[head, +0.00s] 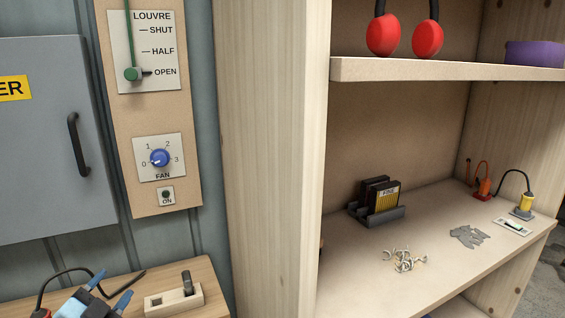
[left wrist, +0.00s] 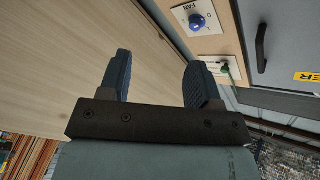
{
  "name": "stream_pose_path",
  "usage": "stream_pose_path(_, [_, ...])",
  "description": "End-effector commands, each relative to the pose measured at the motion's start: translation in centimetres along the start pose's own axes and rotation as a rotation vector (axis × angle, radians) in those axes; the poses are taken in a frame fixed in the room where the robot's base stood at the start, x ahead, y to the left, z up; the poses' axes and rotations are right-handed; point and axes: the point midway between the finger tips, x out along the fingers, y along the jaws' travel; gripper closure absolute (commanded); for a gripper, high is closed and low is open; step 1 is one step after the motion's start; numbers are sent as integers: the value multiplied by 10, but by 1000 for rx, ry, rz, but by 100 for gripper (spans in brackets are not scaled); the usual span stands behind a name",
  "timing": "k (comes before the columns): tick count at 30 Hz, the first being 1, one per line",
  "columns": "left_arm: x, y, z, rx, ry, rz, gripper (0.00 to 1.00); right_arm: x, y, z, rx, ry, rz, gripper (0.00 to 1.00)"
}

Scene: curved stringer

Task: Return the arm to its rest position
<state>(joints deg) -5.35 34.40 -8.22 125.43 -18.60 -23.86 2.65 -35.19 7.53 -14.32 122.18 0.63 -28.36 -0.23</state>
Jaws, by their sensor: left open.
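My left gripper (head: 108,292) is low at the left in the head view, above a wooden bench top, with its two blue fingers apart. In the left wrist view the gripper (left wrist: 160,80) is open, with nothing between its fingers. Beyond the fingers is a pale wooden panel (left wrist: 90,45). The blue fan knob (head: 160,158) sits on a wooden control board above and to the right of the gripper, with its pointer near 0; the knob also shows in the left wrist view (left wrist: 197,21). My right gripper is in neither view.
The louvre lever (head: 133,74) stands at OPEN. A grey cabinet (head: 40,140) with a black handle is at the left. A wooden block with a dark lever (head: 187,285) is on the bench beside the gripper. The shelf unit (head: 268,150) stands to the right, holding small items.

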Motion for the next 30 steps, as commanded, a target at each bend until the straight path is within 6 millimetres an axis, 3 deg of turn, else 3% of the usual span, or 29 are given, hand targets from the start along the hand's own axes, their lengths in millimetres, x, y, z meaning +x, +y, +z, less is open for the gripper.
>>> stream_pose_path(1, [-18, 32, 22, -37, -57, 72, 42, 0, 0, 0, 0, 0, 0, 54])
stream_pose_path(3, [-44, 72, 48, -88, -131, 163, 42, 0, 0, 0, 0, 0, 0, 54])
stream_pose_path(9, [-122, 160, 96, -212, -309, 370, 42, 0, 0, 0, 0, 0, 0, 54])
stream_pose_path(15, [-188, 213, 120, -297, -438, 505, 42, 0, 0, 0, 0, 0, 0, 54])
stream_pose_path(20, [-239, 245, 132, -354, -529, 595, 42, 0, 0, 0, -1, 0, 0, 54])
stream_pose_path(30, [-223, 279, 87, -577, -534, 503, 42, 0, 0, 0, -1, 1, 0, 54])
